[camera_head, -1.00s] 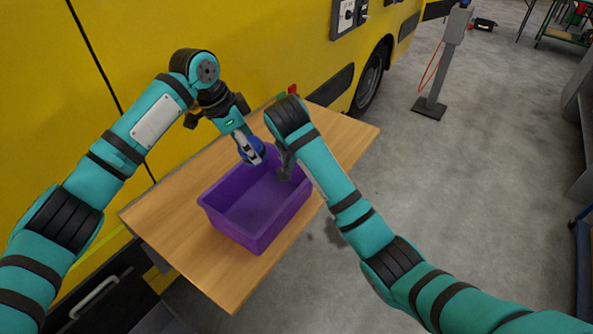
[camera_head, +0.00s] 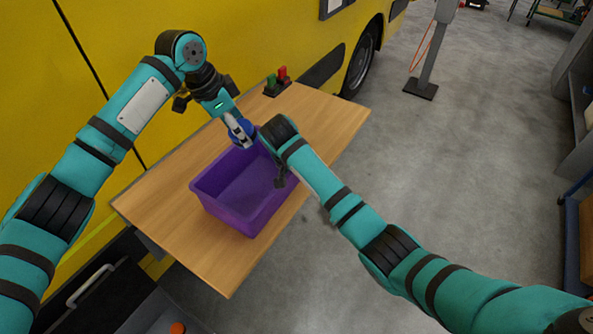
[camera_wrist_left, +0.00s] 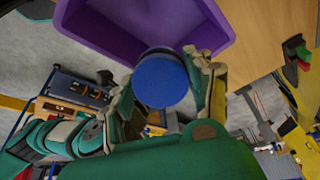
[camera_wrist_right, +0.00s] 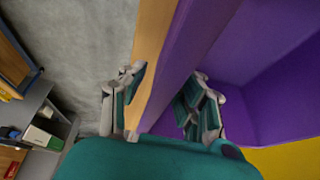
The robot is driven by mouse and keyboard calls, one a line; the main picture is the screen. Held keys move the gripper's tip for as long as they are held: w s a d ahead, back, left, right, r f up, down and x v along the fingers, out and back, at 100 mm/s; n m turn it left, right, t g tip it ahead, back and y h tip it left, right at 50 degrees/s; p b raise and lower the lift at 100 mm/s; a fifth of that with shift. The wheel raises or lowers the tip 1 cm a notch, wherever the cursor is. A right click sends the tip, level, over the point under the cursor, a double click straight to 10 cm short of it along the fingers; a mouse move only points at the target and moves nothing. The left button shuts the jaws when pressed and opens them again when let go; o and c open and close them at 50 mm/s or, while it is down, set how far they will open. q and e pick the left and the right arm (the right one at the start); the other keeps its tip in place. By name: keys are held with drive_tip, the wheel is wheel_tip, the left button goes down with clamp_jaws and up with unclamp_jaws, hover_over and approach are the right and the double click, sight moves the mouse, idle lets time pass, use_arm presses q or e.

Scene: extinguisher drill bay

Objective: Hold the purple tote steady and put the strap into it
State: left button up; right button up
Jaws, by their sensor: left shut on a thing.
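The purple tote (camera_head: 218,210) stands upright on the wooden table, empty as far as I can see. My left gripper (camera_head: 240,134) is shut on a round blue roll (camera_wrist_left: 160,82), which I take for the strap; the strap also shows in the head view (camera_head: 246,128). It is held above the tote's far side. My right gripper (camera_wrist_right: 163,98) is open at the tote's right wall (camera_wrist_right: 190,55). One finger is inside and one outside, with a gap showing on the outer side. In the head view its fingers (camera_head: 281,177) are small and dark.
A small block with green and red parts (camera_head: 277,82) sits at the table's far edge. The yellow vehicle (camera_head: 240,45) stands close behind the table (camera_head: 165,215). Bare wood lies left of the tote and at far right. A grey post (camera_head: 431,60) stands on open floor.

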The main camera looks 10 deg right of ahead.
drive_tip(key=shift+f, duration=0.25)
clamp_jaws()
idle(0.3)
